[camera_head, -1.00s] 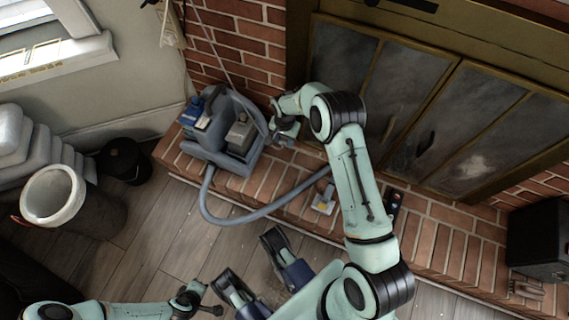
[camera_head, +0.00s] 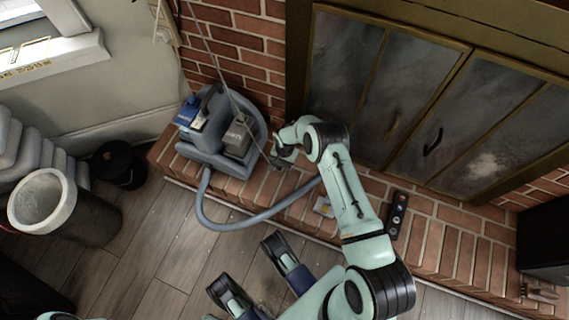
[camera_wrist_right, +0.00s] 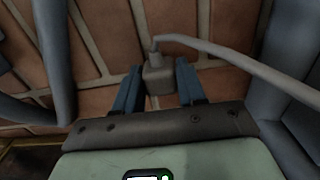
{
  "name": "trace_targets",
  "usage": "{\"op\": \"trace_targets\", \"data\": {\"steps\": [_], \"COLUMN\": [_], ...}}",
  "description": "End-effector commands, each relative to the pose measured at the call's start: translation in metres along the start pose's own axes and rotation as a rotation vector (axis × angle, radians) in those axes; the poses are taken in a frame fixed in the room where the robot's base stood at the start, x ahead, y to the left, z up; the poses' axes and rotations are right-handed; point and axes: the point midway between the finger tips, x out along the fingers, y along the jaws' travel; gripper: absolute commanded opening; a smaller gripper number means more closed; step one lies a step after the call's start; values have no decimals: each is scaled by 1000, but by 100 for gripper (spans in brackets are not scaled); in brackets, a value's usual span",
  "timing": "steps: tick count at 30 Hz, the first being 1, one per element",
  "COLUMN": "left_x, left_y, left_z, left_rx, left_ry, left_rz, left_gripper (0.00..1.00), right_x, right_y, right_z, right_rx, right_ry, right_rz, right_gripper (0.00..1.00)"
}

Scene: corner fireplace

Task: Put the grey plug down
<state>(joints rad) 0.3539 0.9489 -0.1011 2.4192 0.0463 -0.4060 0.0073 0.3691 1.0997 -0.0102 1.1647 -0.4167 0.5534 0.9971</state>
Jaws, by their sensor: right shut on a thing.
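The grey plug (camera_wrist_right: 158,78) sits between the two blue fingers of my right gripper in the right wrist view, with a light grey cord leaving its far end. My right gripper (camera_head: 277,163) is shut on it, low over the brick hearth just right of the grey vacuum machine in the head view. Bricks lie behind the plug in the wrist view; I cannot tell whether it touches them.
The brick hearth (camera_head: 455,245) runs along the fireplace doors (camera_head: 345,75). The vacuum machine (camera_head: 212,145) stands on its left part, and its hose (camera_head: 240,223) loops over the front edge. A small grey and yellow item (camera_head: 324,207) and a dark strip (camera_head: 398,212) lie farther right.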

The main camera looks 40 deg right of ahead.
Motion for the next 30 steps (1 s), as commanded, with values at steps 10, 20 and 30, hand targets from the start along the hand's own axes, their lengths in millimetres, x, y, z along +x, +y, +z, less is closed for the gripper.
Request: {"op": "trace_targets", "data": {"steps": [10, 20, 30], "left_x": [2, 2, -6], "left_y": [-3, -3, 5], "left_z": [3, 3, -5], "left_rx": [-4, -3, 8], "left_ry": [-14, -12, 23], "left_rz": [-6, -5, 10], "left_gripper": [0, 0, 0], "right_x": [7, 9, -16], "right_y": [0, 0, -1], "right_z": [0, 0, -1], "right_rx": [1, 1, -1], "right_ry": [1, 1, 3], "right_rz": [-1, -1, -2], "right_gripper": [5, 66, 66]}}
